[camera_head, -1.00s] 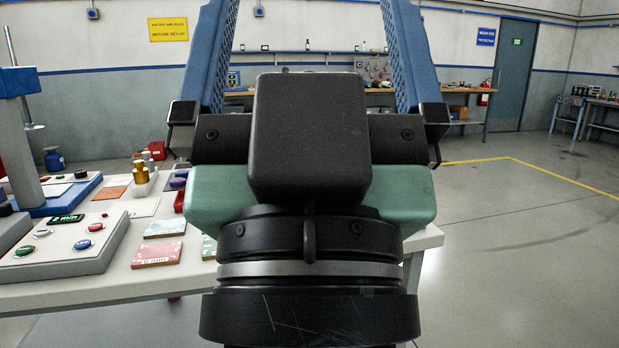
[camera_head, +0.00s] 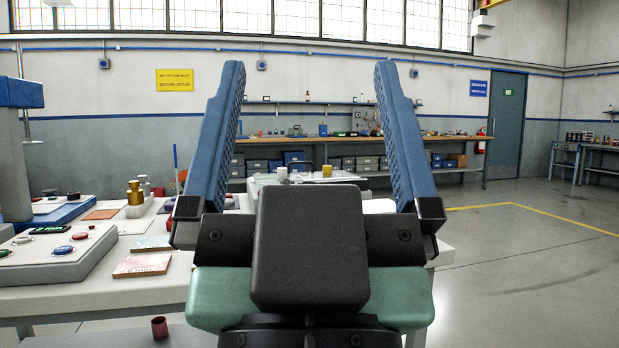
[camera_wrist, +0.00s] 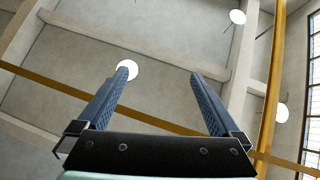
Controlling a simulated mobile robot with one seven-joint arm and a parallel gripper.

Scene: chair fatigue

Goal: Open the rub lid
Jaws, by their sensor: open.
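My gripper (camera_head: 309,68) stands upright in the middle of the head view, its two blue ribbed fingers spread wide with nothing between them. In the wrist view my gripper (camera_wrist: 162,80) is also open and empty, pointing up at the ceiling. I cannot make out a rub lid in either view. At the left, a grey and blue machine (camera_head: 14,150) stands on the white table (camera_head: 120,297), cut off by the picture's edge. A pale control box (camera_head: 50,262) with coloured buttons is in front of it. Both are left of my gripper and apart from it.
Brass weights (camera_head: 135,193) and a pink card (camera_head: 142,265) lie on the table. A dark red cup (camera_head: 159,328) stands below its front edge. Behind, a white mug (camera_head: 282,173) and a yellow mug (camera_head: 327,170) stand on another table. Open floor (camera_head: 530,270) lies at right.

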